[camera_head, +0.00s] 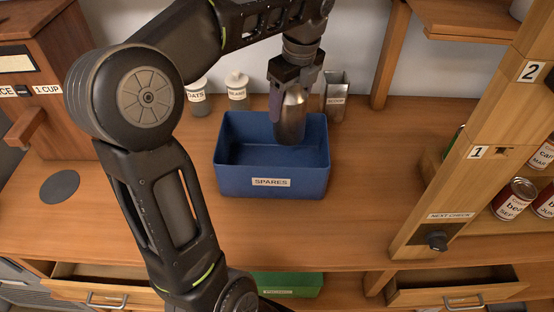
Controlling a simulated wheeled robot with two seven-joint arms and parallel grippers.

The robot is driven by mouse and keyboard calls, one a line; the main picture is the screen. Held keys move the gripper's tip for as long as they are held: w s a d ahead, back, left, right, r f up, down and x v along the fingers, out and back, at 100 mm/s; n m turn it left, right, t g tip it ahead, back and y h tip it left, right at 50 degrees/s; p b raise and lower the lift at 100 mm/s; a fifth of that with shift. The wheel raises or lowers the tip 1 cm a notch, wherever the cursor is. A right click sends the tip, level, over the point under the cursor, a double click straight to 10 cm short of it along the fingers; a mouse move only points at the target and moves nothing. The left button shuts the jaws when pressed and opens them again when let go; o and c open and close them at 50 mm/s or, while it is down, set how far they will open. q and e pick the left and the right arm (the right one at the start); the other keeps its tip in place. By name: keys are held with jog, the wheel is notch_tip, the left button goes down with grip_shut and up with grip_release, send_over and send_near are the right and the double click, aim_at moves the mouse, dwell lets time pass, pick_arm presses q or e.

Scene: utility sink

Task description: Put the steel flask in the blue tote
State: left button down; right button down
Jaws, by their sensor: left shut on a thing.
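The steel flask (291,115) is a dark, shiny metal bottle, hanging upright in my left gripper (288,84). The gripper points down and is shut on the flask's upper part. The blue tote (268,195), labelled SPARES, stands on the wooden counter below. The flask shows in front of the tote's back wall, over its right half, and its lower end appears within the tote's opening. I cannot tell how far it is above the tote's floor. My right gripper is not in view.
Behind the tote stand two labelled jars (237,92) and a metal container (336,97). A wooden shelf unit with cans (513,198) is at the right, and a wooden cabinet (55,100) at the left. The counter (360,215) right of the tote is clear.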

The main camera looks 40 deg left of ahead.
aim_at(289, 134)
pick_arm(q)
notch_tip(289, 134, down, 3)
jog(key=shift+r+b, duration=0.1)
jog(key=shift+b, duration=1.15)
notch_tip(289, 134, down, 2)
jog(key=shift+f, duration=0.55)
jog(key=shift+f, duration=0.1)
notch_tip(289, 134, down, 3)
jog(key=shift+r+p, duration=0.1)
jog(key=shift+p, duration=0.25)
jog(key=shift+f, duration=0.4)
jog(key=shift+f, duration=0.1)
